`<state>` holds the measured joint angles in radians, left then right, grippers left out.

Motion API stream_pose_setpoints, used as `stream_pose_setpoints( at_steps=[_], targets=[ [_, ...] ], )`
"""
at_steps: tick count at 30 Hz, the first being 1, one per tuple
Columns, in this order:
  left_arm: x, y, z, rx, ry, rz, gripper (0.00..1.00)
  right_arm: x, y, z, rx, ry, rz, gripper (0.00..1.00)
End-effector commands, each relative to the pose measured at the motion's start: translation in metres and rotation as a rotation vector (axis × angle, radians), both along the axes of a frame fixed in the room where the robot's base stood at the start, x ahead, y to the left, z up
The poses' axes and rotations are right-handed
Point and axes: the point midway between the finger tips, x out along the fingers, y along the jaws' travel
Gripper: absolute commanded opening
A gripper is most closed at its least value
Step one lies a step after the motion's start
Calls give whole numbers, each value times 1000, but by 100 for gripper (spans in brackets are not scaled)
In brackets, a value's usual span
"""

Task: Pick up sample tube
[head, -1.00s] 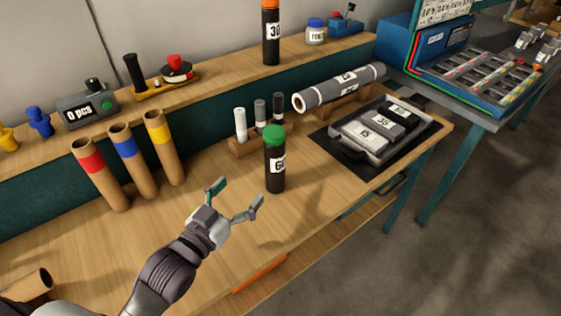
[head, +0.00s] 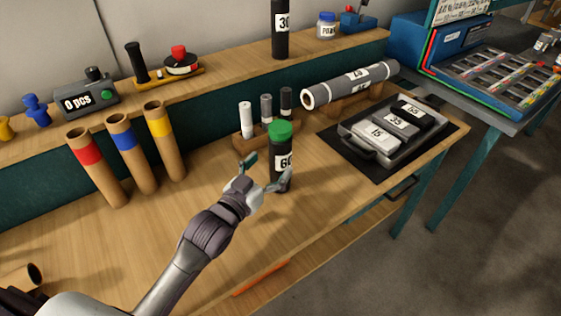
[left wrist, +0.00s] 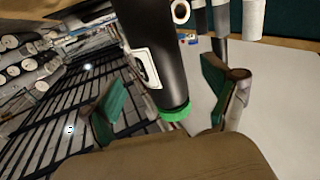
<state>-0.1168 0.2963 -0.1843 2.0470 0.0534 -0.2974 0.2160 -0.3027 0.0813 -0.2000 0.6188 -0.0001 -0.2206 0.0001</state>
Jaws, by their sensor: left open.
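A black tube (head: 279,150) with a green cap and a white label, partly hidden, stands upright on the workbench. My left gripper (head: 267,171) is open at its near left side, with one finger in front of the tube's lower part. In the left wrist view the black tube (left wrist: 156,62) with its green cap shows between the two spread green-padded fingers (left wrist: 165,97). I cannot tell whether they touch it. Several small tubes, one white (head: 245,118), one grey (head: 266,108) and one black (head: 287,101), stand in a wooden rack behind it. My right gripper is not in view.
Cardboard tubes with red (head: 97,168), blue (head: 133,155) and yellow (head: 165,142) bands stand at the left. A grey roll (head: 350,84) lies on a wooden cradle behind right. A tray (head: 357,147) of labelled blocks sits at the right. The bench front left is mostly clear.

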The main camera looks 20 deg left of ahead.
Motion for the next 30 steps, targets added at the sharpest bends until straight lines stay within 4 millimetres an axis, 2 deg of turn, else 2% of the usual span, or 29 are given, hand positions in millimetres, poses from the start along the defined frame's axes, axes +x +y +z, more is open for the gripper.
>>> stream_pose_setpoints(
  at_steps=[10,19,20,30],
  targets=[
    [44,-10,4,0,-1,0,87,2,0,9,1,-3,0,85],
    [50,-12,3,0,0,0,87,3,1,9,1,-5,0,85],
    [50,-12,3,0,0,0,84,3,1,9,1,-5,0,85],
    [49,-12,3,0,0,0,27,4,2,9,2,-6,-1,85]
  ],
)
